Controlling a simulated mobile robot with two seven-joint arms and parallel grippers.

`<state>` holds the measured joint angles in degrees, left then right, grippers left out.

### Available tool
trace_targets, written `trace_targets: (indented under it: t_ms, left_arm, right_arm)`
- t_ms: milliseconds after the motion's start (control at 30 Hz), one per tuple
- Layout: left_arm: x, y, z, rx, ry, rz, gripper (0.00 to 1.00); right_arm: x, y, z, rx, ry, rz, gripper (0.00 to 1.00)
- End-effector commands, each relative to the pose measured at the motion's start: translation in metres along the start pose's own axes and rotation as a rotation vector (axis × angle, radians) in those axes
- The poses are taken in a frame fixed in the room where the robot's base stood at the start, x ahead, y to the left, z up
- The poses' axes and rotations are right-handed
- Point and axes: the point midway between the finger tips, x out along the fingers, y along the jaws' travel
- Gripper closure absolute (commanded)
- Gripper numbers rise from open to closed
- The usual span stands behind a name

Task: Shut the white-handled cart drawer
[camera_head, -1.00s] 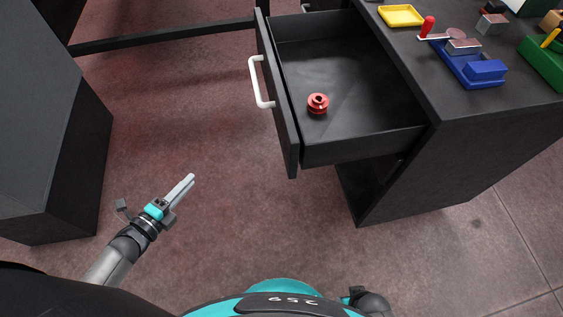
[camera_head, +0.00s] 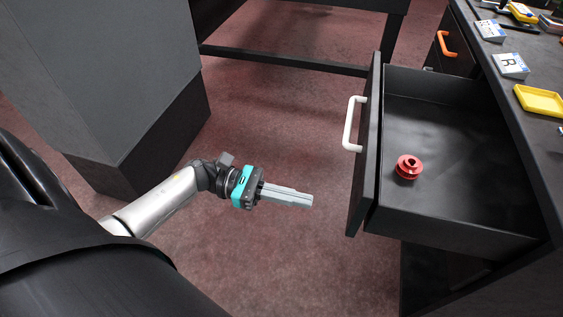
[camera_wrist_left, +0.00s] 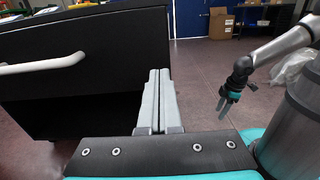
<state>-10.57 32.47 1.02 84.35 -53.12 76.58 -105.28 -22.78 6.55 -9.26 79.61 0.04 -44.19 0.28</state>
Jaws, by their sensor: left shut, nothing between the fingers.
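The black cart drawer (camera_head: 455,222) stands pulled out of the dark cart, its front panel (camera_head: 364,165) facing left. Its white handle (camera_head: 353,124) is on that panel and also shows at the left of the left wrist view (camera_wrist_left: 45,65). A red spool-like part (camera_head: 408,167) lies inside the drawer. My left gripper (camera_head: 308,200) is shut and empty, left of the drawer front and below the handle in the picture, with a gap to the panel. In the left wrist view its fingers (camera_wrist_left: 159,75) are together. My right gripper (camera_wrist_left: 225,105) hangs at the right, small.
The cart top holds a yellow tray (camera_head: 540,101), labelled blocks (camera_head: 510,66) and other small items. An orange handle (camera_head: 446,43) is on another drawer behind. A dark grey cabinet (camera_head: 120,90) stands at left. Reddish floor between is clear.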

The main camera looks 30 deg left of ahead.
Motion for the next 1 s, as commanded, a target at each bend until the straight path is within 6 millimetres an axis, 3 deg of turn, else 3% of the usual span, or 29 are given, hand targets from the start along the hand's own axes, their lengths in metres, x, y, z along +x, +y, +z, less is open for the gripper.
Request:
trace_targets:
  t_ms: [200,400,1000]
  left_arm:
    - [0.045,0.001,0.001,0.002,-0.004,0.000,1.00]
    - [0.070,0.000,0.000,0.000,-0.003,0.001,1.00]
    - [0.079,0.000,0.000,-0.001,-0.001,0.001,1.00]
  right_arm:
    - [0.001,0.000,0.000,0.000,0.000,0.000,0.50]
    - [0.000,0.000,-0.003,0.000,0.004,0.000,0.50]
    - [-0.001,0.000,-0.003,0.000,0.001,0.000,0.50]
